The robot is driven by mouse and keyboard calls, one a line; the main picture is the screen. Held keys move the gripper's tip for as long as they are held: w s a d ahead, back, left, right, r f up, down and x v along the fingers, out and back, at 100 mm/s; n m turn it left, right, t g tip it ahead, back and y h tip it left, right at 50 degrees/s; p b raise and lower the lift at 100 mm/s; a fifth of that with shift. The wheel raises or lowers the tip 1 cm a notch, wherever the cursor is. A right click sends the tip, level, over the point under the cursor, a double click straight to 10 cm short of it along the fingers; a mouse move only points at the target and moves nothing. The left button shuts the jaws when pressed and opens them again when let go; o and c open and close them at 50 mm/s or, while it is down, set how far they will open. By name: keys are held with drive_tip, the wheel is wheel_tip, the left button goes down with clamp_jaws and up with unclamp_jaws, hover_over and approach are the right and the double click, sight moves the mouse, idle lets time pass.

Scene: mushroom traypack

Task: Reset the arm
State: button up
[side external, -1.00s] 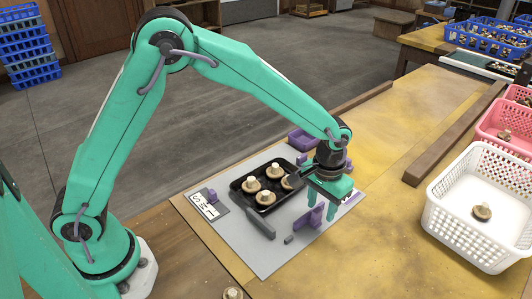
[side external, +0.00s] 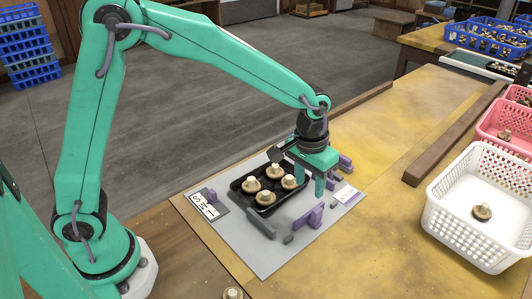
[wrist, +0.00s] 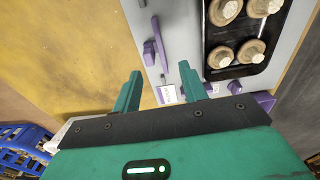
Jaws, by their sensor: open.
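My gripper (side external: 311,187) is open and empty in the side external view. It hangs above the right edge of the black tray (side external: 237,190). In the wrist view its two green fingers (wrist: 160,75) are spread with nothing between them. The tray holds several brown mushrooms (side external: 265,198) with pale stems. In the wrist view the tray (wrist: 236,32) with mushrooms (wrist: 222,54) lies to the right of the fingers. Whether the fingers touch the tray or mat cannot be told, but they look raised.
The grey mat (side external: 268,263) carries purple fixtures (side external: 309,217) and a label card (side external: 203,207). A white basket (side external: 440,217) with a mushroom stands at the right, beside pink baskets (side external: 492,132). A wooden rail (side external: 440,140) runs along the table. The yellow tabletop (side external: 385,180) between is clear.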

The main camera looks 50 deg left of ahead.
drive_tip(key=s+a+r+t, duration=0.2)
drive_tip(key=s+a+r, duration=0.65)
drive_tip(key=r, duration=0.25)
drive_tip(key=s+a+r+t, duration=0.2)
drive_tip(key=s+a, duration=0.5)
drive_tip(key=s, duration=0.4)
drive_tip(key=shift+s+t, duration=0.35)
drive_tip(key=shift+t, duration=0.05)
drive_tip(key=shift+o, duration=0.3)
drive_tip(key=shift+w, duration=0.1)
